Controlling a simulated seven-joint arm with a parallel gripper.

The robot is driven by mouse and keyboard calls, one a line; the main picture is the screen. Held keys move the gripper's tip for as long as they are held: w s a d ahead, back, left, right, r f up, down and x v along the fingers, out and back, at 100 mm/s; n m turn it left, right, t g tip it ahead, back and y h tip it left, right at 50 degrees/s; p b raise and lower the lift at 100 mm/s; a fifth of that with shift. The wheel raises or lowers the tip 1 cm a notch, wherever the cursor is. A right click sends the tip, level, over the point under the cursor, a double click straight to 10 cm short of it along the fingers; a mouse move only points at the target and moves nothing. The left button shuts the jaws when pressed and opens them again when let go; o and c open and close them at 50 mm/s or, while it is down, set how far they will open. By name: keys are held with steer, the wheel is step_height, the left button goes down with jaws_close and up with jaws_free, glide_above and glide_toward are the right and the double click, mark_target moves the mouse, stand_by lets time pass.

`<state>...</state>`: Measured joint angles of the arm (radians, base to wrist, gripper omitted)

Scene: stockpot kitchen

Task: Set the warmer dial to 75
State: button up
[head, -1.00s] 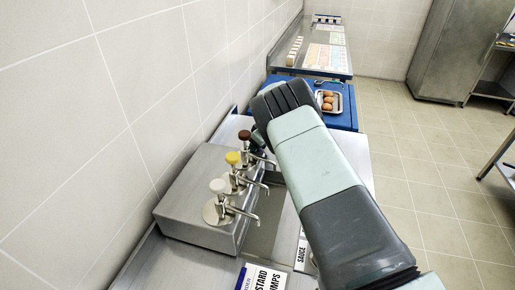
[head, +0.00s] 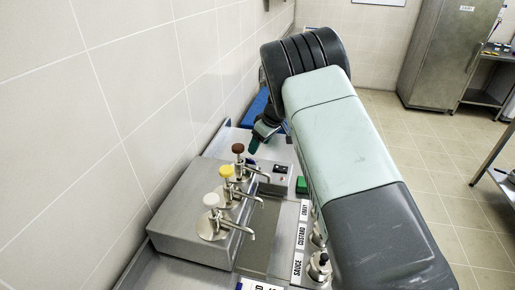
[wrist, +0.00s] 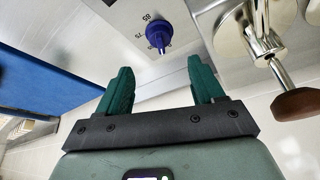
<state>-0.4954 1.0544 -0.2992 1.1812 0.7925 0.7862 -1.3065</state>
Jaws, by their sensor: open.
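The blue warmer dial (wrist: 158,36) shows in the wrist view on a grey panel, with printed numbers beside it. One reads 85 and another looks like 75. I cannot tell which number the dial points to. My gripper (wrist: 161,78) is open and empty. Its two green fingers point towards the dial, one on each side of it in the picture, and do not appear to touch it. In the head view, my gripper (head: 256,142) is behind the brown-topped pump, partly hidden by my arm. I cannot make out the dial there.
A steel box with three pumps, brown (head: 238,148), yellow (head: 226,171) and white (head: 211,199), stands along the wall. The brown knob (wrist: 297,103) and its pump are close at the right in the wrist view. Labelled containers (head: 318,266) stand in front.

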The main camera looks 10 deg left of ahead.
mark_target(252, 160)
stand_by(0.3)
steer(key=a+f+n, duration=0.1)
steer(key=f, duration=0.2)
steer(key=w+a+f+n+g, duration=0.1)
steer(key=f+n, duration=0.1)
steer(key=f, duration=0.1)
steer(key=w+a+f+n, duration=0.1)
steer(key=f, duration=0.3)
steer(key=shift+a+g, duration=0.3)
steer(key=shift+a, duration=0.05)
steer(key=shift+c, duration=0.4)
